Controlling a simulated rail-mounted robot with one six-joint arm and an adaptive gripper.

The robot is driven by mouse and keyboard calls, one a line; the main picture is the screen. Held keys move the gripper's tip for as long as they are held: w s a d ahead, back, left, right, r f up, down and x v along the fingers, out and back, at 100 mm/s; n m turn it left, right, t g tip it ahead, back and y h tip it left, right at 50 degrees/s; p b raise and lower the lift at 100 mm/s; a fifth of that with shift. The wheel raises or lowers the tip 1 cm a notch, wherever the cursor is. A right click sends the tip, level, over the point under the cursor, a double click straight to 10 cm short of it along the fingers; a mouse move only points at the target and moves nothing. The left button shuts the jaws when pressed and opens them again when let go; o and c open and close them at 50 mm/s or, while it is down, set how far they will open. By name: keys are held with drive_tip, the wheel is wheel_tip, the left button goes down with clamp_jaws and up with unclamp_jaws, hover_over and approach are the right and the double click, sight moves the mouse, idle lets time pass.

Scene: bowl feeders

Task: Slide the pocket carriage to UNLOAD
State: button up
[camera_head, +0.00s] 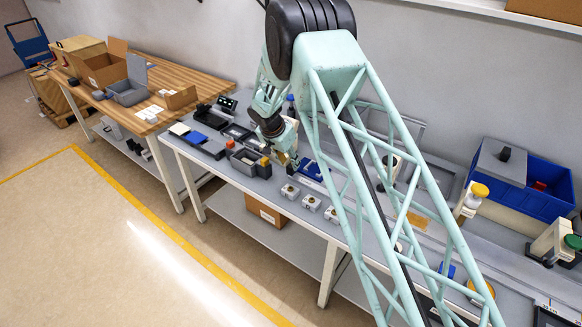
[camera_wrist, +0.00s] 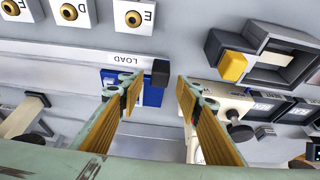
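In the wrist view, a blue block (camera_wrist: 152,95), seemingly the pocket carriage, sits beside a white strip (camera_wrist: 85,54) marked LOAD. A black knob (camera_wrist: 161,72) stands at its upper right edge. My gripper (camera_wrist: 160,84) is open, with its two yellow-padded fingers on either side of the knob and a gap on both sides. The fingers hide part of the blue block. No UNLOAD mark can be read. In the head view my gripper (camera_head: 286,159) is over the grey bench, just left of a blue piece (camera_head: 311,170).
White blocks with brass rings, lettered D and E (camera_wrist: 133,16), line the top of the wrist view. A dark tray with a yellow block (camera_wrist: 232,66) stands at right, near small displays (camera_wrist: 262,106). A blue bin (camera_head: 520,190) stands at the bench's right back.

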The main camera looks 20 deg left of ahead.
drive_tip(key=shift+x, duration=2.05)
clamp_jaws()
